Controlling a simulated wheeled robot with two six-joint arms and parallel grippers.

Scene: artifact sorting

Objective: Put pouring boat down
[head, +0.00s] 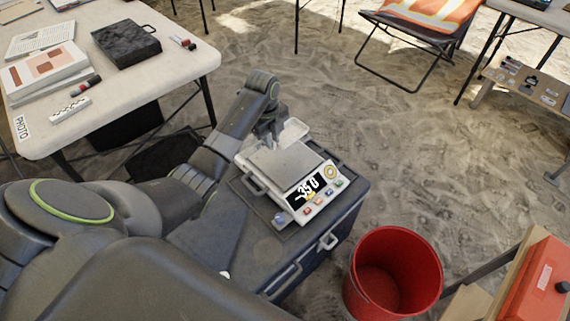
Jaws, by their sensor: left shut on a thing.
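The pouring boat (295,130) is a small white scoop-like dish at the back edge of the scale. My left gripper (274,136) is shut on it, at its left side. The digital scale (325,186) is white with a grey pan (280,166), coloured buttons and a lit display that seems to read about 35.0. I cannot tell whether the boat touches the scale or hangs just above it. The pan looks empty. My right gripper is not in view.
The scale stands on a dark case (265,245) with metal handles. A red bucket (418,250) stands on the sand to the right. A white table (165,70) with books and a black box (127,43) is at upper left. Open sand lies beyond the case.

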